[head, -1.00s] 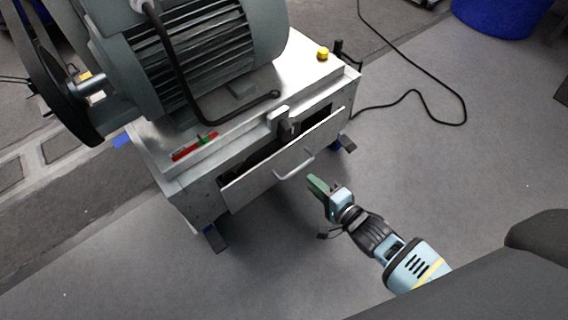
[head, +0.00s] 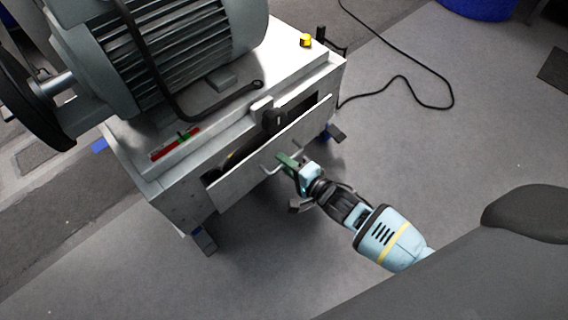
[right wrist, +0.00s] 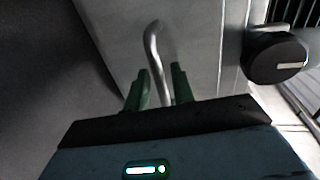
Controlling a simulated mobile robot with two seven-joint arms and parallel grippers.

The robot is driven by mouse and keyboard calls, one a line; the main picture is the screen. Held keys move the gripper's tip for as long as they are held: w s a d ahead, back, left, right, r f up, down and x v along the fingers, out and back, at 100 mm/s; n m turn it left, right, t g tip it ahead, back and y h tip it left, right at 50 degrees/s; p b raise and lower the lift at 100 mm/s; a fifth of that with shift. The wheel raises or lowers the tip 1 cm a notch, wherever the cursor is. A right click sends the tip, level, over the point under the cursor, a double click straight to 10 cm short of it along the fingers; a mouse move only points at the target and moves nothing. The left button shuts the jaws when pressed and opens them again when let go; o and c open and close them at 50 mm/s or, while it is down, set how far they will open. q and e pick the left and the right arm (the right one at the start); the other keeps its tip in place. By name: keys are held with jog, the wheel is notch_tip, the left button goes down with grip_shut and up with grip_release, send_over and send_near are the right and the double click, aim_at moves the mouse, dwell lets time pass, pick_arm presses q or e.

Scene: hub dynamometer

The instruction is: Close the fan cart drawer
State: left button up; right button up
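The fan cart (head: 175,198) is a grey metal cabinet carrying a large motor. Its drawer (head: 235,183) stands partly open, with a dark gap behind the front panel. A bent metal bar handle (head: 270,168) sticks out from that panel. My right gripper (head: 287,161) is at the handle, on the outer side of the drawer front. In the right wrist view, the handle (right wrist: 155,48) runs between the two green fingers (right wrist: 160,88). The fingers stand apart on either side of it, and contact is hard to tell. My left gripper is out of view.
A motor (head: 165,50) sits on the cart top, with a black bent rod (head: 190,108) and a yellow button (head: 305,40). A black knob (right wrist: 275,58) sits by the drawer's upper edge. A cable (head: 410,85) lies on the floor at right. Floor in front is clear.

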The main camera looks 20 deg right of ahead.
jog(key=shift+w, duration=0.25)
grip_shut()
